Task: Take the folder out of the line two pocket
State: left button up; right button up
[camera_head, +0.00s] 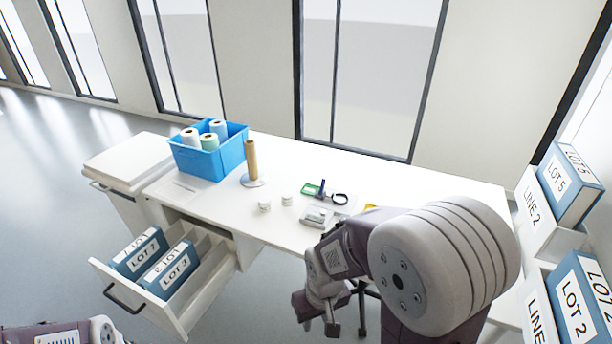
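A white pocket labelled LINE 2 (534,208) is at the right edge in the head view. A blue folder with a white LOT 5 label (562,178) stands upright in it, its upper part showing above the pocket wall. My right gripper (319,322) hangs low in front of the desk, well left of the pocket. Its fingers look apart, with nothing seen between them. Part of my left arm shows at the bottom left, and its gripper is out of view.
Below is another pocket labelled LINE (537,314), its number cut off, with a LOT 2 folder (583,301). An open drawer (187,318) at left holds blue LOT folders (171,270). The white desk (300,233) bears a blue bin (211,163) of rolls and small tools.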

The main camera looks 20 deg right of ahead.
aim_at(571, 189)
jog(key=z, duration=2.5)
